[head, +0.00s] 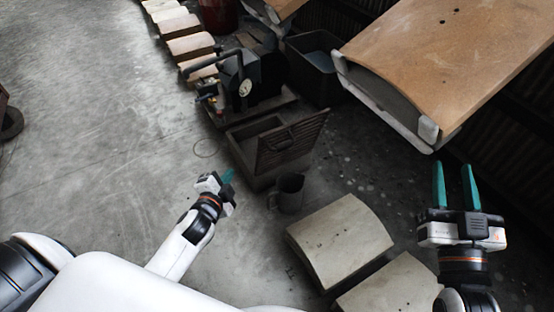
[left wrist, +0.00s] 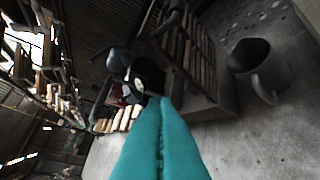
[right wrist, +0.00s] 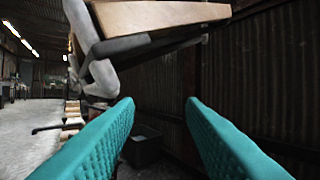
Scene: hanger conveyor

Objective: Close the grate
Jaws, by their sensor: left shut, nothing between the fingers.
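The grate (head: 291,143) is a dark slatted panel that stands raised, tilted up from the dark open box (head: 246,135) on the floor. In the left wrist view the grate (left wrist: 196,55) shows at the upper middle, beyond the fingertips. My left gripper (head: 228,176) is shut and empty, to the left of the box and apart from the grate. Its teal fingers (left wrist: 163,105) lie together in the left wrist view. My right gripper (head: 456,170) is open and empty at the right, far from the grate; its fingers (right wrist: 162,100) stand wide apart in the right wrist view.
A grey metal jug (head: 287,193) stands just in front of the box. A black machine with a gauge (head: 245,88) is behind it. Curved pale slabs (head: 340,238) lie at the lower right. A large tan seat-like panel (head: 450,60) hangs at upper right. Floor at left is clear.

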